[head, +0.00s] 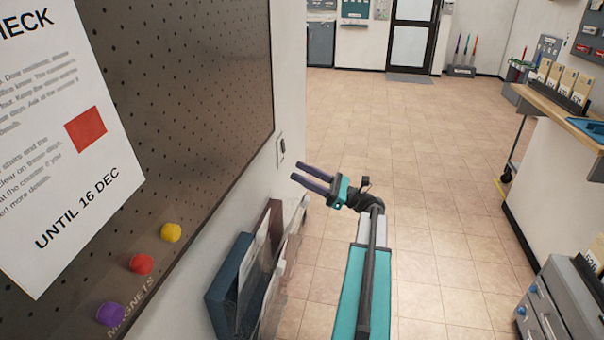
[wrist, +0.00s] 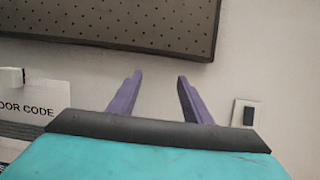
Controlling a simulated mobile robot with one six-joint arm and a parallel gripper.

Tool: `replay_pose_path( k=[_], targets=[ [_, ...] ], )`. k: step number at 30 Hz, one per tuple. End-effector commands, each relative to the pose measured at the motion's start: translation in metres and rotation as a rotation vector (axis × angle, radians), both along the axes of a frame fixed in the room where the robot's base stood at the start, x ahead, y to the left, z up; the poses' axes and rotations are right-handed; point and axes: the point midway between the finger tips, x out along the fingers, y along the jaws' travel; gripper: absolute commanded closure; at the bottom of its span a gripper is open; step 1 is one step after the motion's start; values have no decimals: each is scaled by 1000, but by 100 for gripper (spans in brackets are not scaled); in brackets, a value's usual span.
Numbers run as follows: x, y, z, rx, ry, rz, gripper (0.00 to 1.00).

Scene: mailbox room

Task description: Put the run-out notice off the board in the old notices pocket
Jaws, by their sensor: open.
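A white notice (head: 60,130) with a red square and the words "UNTIL 16 DEC" hangs on the dark pegboard (head: 190,90) at the left of the head view, partly cut off by the frame. On the wall below the board are a blue holder (head: 222,290) and clear-fronted pockets (head: 262,290) with papers. I cannot tell which is the old notices pocket. My gripper (head: 298,172) is open and empty, right of the board and apart from it. In the wrist view its purple fingers (wrist: 160,76) point at bare wall below the board's edge (wrist: 120,25).
Yellow (head: 171,233), red (head: 142,263) and purple (head: 110,314) magnets sit along the board's lower strip. A wall switch (head: 281,150) is near the board. A "DOOR CODE" sheet (wrist: 30,98) shows left in the wrist view. A counter (head: 555,115) stands right; open floor lies between.

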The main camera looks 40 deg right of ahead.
Motion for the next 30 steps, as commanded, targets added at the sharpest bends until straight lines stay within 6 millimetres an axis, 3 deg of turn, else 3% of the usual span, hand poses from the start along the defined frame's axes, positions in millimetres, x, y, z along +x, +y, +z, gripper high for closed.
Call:
replay_pose_path(
  k=[22,30],
  targets=[
    [-84,-54,-42,1,-1,-3,55],
    [-101,-64,-51,0,0,-1,55]
  ],
)
